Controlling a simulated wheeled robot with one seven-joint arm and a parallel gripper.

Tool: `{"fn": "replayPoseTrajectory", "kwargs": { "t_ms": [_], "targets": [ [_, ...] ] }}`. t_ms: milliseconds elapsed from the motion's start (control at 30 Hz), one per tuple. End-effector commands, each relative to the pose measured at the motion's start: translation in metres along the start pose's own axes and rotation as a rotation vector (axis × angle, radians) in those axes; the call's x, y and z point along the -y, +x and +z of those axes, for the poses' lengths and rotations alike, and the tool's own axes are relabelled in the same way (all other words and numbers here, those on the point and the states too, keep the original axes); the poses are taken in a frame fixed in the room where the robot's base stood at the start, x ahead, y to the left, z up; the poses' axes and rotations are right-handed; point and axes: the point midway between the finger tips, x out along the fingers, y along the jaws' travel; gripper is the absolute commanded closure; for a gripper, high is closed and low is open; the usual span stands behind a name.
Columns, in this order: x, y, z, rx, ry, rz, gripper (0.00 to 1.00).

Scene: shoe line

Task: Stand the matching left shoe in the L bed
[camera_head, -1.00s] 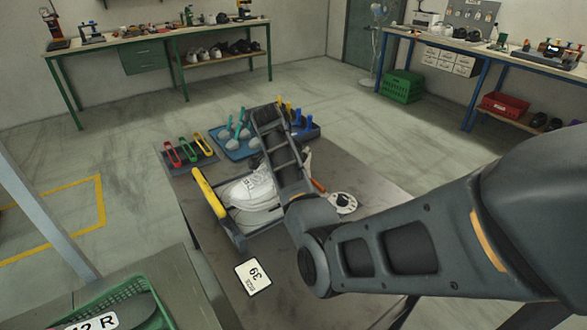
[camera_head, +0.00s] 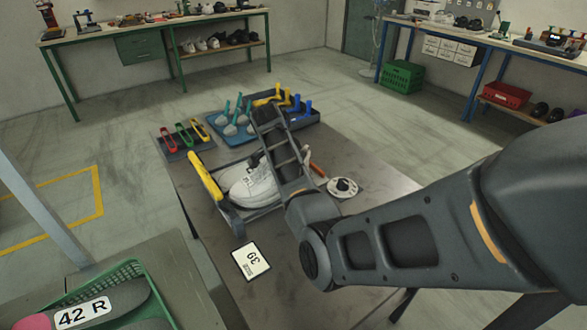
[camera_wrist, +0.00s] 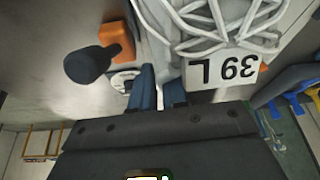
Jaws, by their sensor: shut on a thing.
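My gripper (camera_wrist: 160,92) is shut on the white left shoe, which is tagged 39 L and has white laces (camera_wrist: 225,20). Its tag (camera_wrist: 220,72) is upside down beside the fingers in the wrist view. In the head view, white shoe parts (camera_head: 256,186) show in a dark frame with a yellow handle (camera_head: 205,175) on the table. My arm hides their right side. I cannot tell whether the held shoe touches the frame or which bed is L. A card (camera_head: 250,261) reading 39 lies in front of the frame.
A blue tray (camera_head: 218,139) with coloured-handled things stands behind the frame. A dark tray with red, green and yellow tools (camera_head: 183,135) stands left of it. A white round thing (camera_head: 342,187) lies right. A green crate (camera_head: 130,270) with a 42 R shoe stands front left.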

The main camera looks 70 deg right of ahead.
Motion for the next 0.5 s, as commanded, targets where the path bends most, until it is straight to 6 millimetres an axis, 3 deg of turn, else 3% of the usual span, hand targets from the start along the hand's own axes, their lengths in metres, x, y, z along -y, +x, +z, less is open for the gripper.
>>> {"fn": "replayPoseTrajectory", "kwargs": {
  "t_ms": [133, 167, 433, 500],
  "targets": [
    [0.0004, -0.001, -0.0004, 0.0, 0.0, -0.001, 1.0],
    [0.0004, -0.001, -0.0004, 0.0, 0.0, -0.001, 0.84],
    [0.0002, -0.0007, -0.0002, 0.0, 0.0, -0.001, 0.59],
    [0.0002, -0.0007, -0.0002, 0.0, 0.0, 0.0, 0.57]
  ]
}}
